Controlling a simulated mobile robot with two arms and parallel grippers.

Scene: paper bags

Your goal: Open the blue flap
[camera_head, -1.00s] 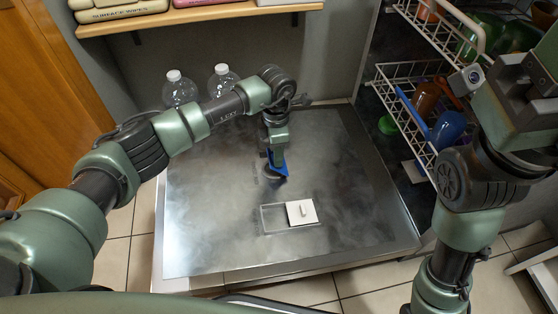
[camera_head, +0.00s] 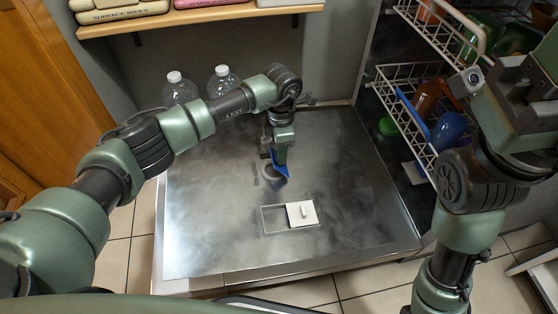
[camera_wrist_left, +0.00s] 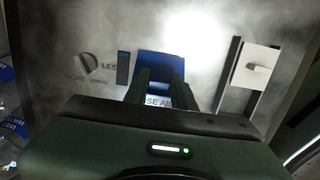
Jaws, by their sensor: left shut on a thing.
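The blue flap (camera_head: 281,168) stands tilted up from the grey metal panel (camera_head: 215,225), beside a dark round opening (camera_head: 271,181). My left gripper (camera_head: 281,156) is over the flap and shut on it. In the left wrist view the blue flap (camera_wrist_left: 161,66) shows just beyond and between the fingers of the left gripper (camera_wrist_left: 161,82). The fingers hide part of the flap. My right gripper (camera_head: 530,90) is at the upper right, away from the panel, and its fingertips cannot be made out.
A white sliding cover (camera_head: 301,213) with a small knob sits in a slot on the panel. A grey knob (camera_wrist_left: 86,63) and a small dark slider (camera_wrist_left: 123,67) show in the wrist view. Two clear bottles (camera_head: 222,80) stand behind the panel. A wire rack (camera_head: 397,95) is at right.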

